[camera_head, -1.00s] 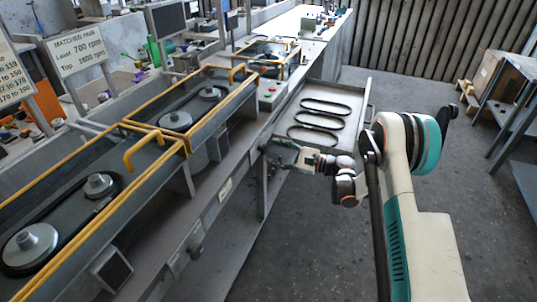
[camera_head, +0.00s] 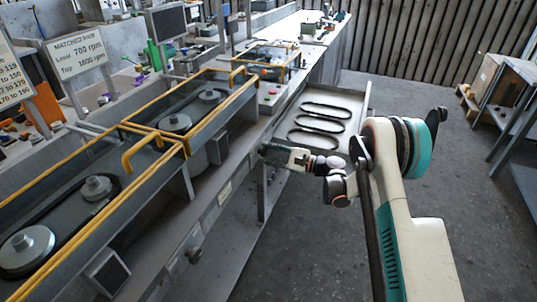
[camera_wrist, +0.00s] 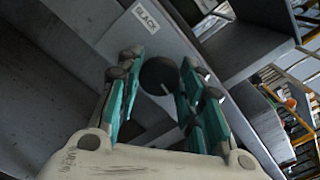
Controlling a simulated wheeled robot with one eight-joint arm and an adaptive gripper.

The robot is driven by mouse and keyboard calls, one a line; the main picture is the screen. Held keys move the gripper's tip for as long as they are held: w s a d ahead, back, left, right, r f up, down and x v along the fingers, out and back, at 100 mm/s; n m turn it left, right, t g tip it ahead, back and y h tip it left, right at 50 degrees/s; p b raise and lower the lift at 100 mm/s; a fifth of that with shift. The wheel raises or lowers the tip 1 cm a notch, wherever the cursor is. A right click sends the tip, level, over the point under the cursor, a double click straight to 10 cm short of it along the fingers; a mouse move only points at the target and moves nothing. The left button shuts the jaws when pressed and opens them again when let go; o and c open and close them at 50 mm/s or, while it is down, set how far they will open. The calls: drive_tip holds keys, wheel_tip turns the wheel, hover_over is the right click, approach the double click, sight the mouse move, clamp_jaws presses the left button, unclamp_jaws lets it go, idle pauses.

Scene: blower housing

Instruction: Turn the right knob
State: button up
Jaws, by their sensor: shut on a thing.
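The right knob (camera_wrist: 158,76) is a dark round knob on the grey bench front, just below a label reading "BLACK". In the wrist view, my gripper (camera_wrist: 161,83) has its green-padded fingers on either side of it, closed on it. In the head view, my gripper (camera_head: 268,150) reaches left to the bench front, and its dark fingers hide the knob. Another dark knob (camera_head: 194,255) sits lower left on the same bench front, with my gripper well away from it.
A tray (camera_head: 352,118) with three black belts stands just beyond my gripper. Yellow guard rails (camera_head: 128,158) frame the belts and pulleys on the bench top. A box with a red button (camera_head: 270,89) is on the bench. Grey floor (camera_head: 290,240) is clear in front.

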drive_tip(key=shift+n, duration=0.3)
drive_tip(key=n, duration=0.9)
drive_tip(key=shift+f, duration=0.15)
drive_tip(key=n, duration=0.9)
drive_tip(key=shift+f, duration=0.1)
drive_tip(key=shift+n, duration=0.4)
drive_tip(key=o, duration=1.1)
drive_tip(key=shift+c, duration=0.2)
